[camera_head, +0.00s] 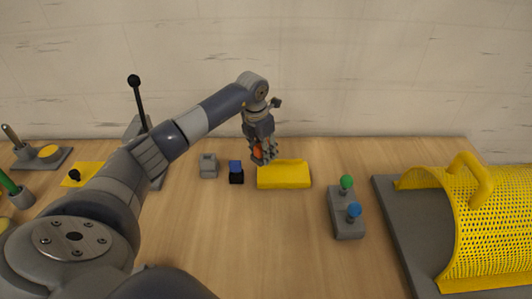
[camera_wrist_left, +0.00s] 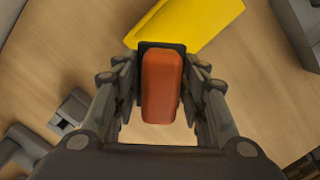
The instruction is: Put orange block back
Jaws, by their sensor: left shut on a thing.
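My left gripper (camera_head: 260,158) is shut on the orange block (camera_wrist_left: 162,85). In the head view a small part of the orange block (camera_head: 257,153) shows between the fingers, at the back left corner of the yellow block (camera_head: 284,176). In the left wrist view the block lies between the two fingers (camera_wrist_left: 160,95), with a dark square piece (camera_wrist_left: 146,50) behind its far end. The yellow block (camera_wrist_left: 195,20) is just beyond it there. I cannot tell whether the orange block touches anything below. My right gripper is not in view.
A blue-topped black block (camera_head: 236,174) and a grey block (camera_head: 208,166) stand left of the yellow block. A grey base with green and blue knobs (camera_head: 346,216) is to the right. A yellow mesh guard (camera_head: 495,225) fills the far right. The front middle of the table is clear.

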